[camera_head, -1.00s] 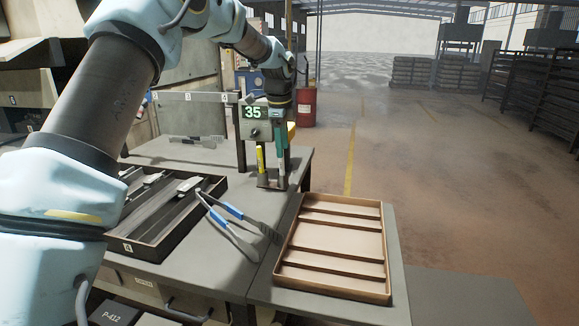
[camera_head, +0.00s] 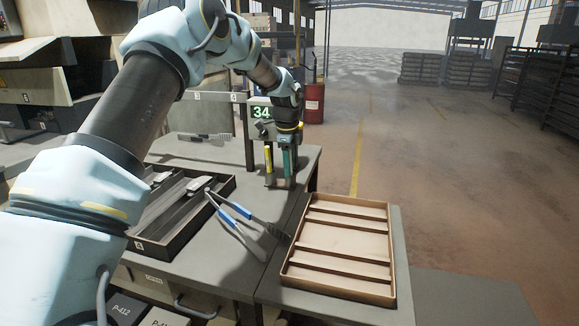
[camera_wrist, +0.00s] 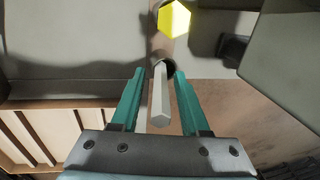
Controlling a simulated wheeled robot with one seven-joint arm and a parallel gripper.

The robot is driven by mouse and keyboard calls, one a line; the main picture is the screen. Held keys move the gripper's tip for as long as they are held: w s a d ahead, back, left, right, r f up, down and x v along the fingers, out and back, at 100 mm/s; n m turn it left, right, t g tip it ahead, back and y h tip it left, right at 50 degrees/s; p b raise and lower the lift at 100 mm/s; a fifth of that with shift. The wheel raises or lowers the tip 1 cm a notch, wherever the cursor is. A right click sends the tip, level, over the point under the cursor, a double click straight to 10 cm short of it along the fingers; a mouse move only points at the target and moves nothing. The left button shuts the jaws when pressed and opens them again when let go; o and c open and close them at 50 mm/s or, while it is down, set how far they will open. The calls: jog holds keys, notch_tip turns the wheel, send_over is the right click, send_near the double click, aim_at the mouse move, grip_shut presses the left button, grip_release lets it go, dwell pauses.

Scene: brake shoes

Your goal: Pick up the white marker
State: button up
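The white marker (camera_wrist: 160,98) stands in a round hole of its holder. In the wrist view it lies between the two teal fingers of my gripper (camera_wrist: 158,105). The fingers are open, with a gap on each side of the marker. A yellow marker (camera_wrist: 174,18) stands just beyond it. In the head view my gripper (camera_head: 287,163) points down at the holder, to the right of the yellow marker (camera_head: 268,160). I cannot make out the white marker there.
A display box (camera_head: 262,112) reading 34 stands behind the holder. Blue-handled pliers (camera_head: 236,210) lie on the grey table. A dark tray of parts (camera_head: 172,243) is on the left, and an empty brown compartment tray (camera_head: 340,245) is at the right. A red barrel (camera_head: 314,103) stands behind.

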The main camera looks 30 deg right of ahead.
grip_shut()
dwell(0.3)
dwell(0.4)
notch_tip(320, 180, up, 25)
jog(key=p, duration=0.6)
jog(key=shift+p, duration=0.3)
dwell(0.5)
